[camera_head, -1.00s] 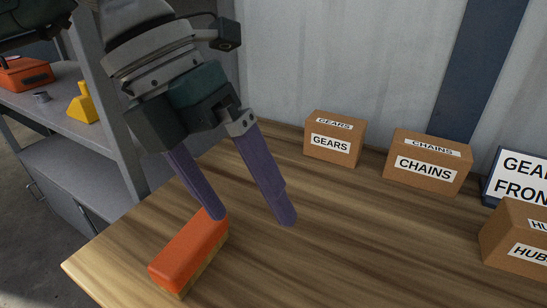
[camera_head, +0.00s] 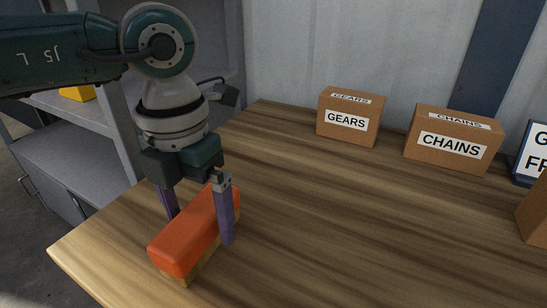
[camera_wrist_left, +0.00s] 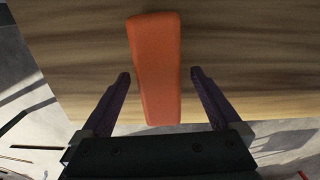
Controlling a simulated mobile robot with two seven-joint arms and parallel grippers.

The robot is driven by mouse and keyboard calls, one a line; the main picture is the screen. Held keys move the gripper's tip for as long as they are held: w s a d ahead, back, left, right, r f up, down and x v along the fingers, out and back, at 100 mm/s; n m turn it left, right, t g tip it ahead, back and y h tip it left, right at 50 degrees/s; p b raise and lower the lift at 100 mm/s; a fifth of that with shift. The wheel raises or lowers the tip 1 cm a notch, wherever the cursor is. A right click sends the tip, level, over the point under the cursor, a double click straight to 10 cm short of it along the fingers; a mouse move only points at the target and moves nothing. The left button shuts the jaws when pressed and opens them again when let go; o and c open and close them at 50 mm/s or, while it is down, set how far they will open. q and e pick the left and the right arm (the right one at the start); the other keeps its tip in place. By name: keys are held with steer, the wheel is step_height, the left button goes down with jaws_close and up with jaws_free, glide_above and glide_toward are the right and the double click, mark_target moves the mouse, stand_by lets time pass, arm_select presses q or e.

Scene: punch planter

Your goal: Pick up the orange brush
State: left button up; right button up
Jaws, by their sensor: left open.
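The orange brush (camera_head: 183,240) lies on the wooden table (camera_head: 330,240), with its tan bristle side down. My left gripper (camera_head: 200,228) is open and points down over the far part of the brush. One purple finger is on each side of the brush, and the left finger is partly hidden behind it. In the left wrist view the brush (camera_wrist_left: 157,70) lies between the two open fingers (camera_wrist_left: 160,78), with a gap visible on both sides. My right gripper is not in view.
A GEARS box (camera_head: 347,118) and a CHAINS box (camera_head: 450,140) stand at the back of the table. Another brown box (camera_head: 534,215) is at the right edge. A grey shelf (camera_head: 75,150) stands to the left. The middle of the table is clear.

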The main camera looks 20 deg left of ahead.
arm_select(q)
steer(key=shift+f, duration=0.3)
jaws_close()
stand_by(0.6)
